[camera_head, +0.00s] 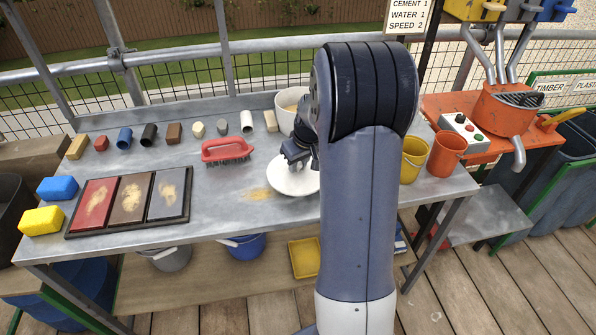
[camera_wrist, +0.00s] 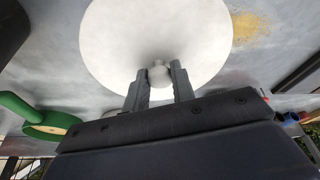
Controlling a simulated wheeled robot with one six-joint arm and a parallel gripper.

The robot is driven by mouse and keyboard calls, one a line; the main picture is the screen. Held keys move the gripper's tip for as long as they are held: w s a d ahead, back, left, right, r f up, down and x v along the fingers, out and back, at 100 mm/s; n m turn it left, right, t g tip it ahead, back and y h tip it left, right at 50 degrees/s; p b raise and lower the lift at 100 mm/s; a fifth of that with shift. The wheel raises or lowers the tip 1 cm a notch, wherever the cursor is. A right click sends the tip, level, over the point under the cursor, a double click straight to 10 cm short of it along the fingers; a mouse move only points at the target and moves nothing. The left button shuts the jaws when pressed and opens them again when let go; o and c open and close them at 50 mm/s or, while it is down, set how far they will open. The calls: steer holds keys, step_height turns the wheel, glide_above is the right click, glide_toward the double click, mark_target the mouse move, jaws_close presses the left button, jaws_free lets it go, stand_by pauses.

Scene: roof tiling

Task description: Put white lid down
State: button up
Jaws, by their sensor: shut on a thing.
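The white lid (camera_head: 290,183) is a round disc over the right half of the metal workbench, partly hidden behind my arm. I cannot tell whether it touches the bench. In the wrist view the lid (camera_wrist: 150,30) fills the upper middle, with its small round knob (camera_wrist: 159,76) between the two fingers. My gripper (camera_wrist: 158,84) is shut on that knob. In the head view my gripper (camera_head: 297,156) shows at the back of the lid, partly hidden by my arm.
A white bucket (camera_head: 290,101) stands behind the lid. A red brush (camera_head: 228,150) and sandy powder (camera_head: 258,194) lie left of it. Yellow (camera_head: 413,158) and orange (camera_head: 447,154) buckets stand to the right. A tray of coloured panels (camera_head: 112,229) lies at the left. Bench between is clear.

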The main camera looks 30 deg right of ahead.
mark_target(300, 166)
steer(key=shift+f, duration=1.6)
steer(key=o, duration=1)
steer(key=shift+r, duration=0.2)
steer(key=v, duration=1.1)
steer(key=shift+r, duration=0.4)
steer(key=shift+s+f, duration=0.1)
